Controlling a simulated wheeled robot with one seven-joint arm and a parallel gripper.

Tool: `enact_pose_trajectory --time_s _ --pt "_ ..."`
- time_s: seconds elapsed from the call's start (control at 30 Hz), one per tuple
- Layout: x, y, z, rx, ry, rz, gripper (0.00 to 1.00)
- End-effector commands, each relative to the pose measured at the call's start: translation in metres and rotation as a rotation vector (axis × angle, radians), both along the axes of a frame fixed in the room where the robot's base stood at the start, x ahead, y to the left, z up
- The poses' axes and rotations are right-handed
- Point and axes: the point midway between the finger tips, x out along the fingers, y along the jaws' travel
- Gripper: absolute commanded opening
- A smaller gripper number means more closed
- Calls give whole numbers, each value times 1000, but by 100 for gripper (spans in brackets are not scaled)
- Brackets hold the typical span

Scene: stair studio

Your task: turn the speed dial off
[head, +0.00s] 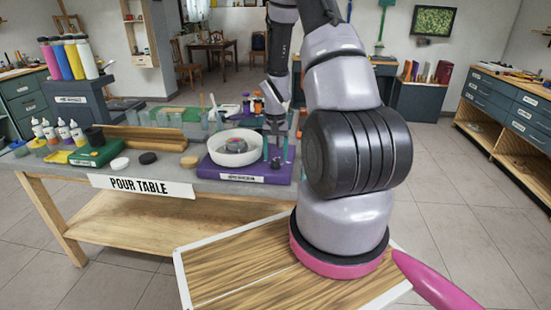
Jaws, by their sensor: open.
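A purple machine base (225,172) with a white front label stands on the pour table. A white round bowl (236,156) sits on top of it, with a grey and reddish piece inside. My gripper (276,161) points down over the right end of the purple base, just right of the bowl. Its jaws are open, with slim teal fingers apart. I cannot tell whether the fingers touch anything.
The pour table (60,171) also holds a green block (95,153), small paint bottles (62,132), dark and pale discs (148,158) and a wooden rail. A dark stand with tall coloured bottles (72,60) is at the left. Blue drawers (510,110) line the right; the floor between is clear.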

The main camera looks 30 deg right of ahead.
Motion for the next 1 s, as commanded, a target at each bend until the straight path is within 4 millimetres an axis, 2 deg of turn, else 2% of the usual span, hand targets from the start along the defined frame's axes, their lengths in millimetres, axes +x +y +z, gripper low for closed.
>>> enact_pose_trajectory --time_s 0.2,0.43,0.6,1.0 --pt "1 0 46 -1 -5 1 71" --pt "1 0 83 -1 -4 2 71" --pt "0 0 92 0 -2 1 71" --pt "0 0 92 -1 -1 1 71"
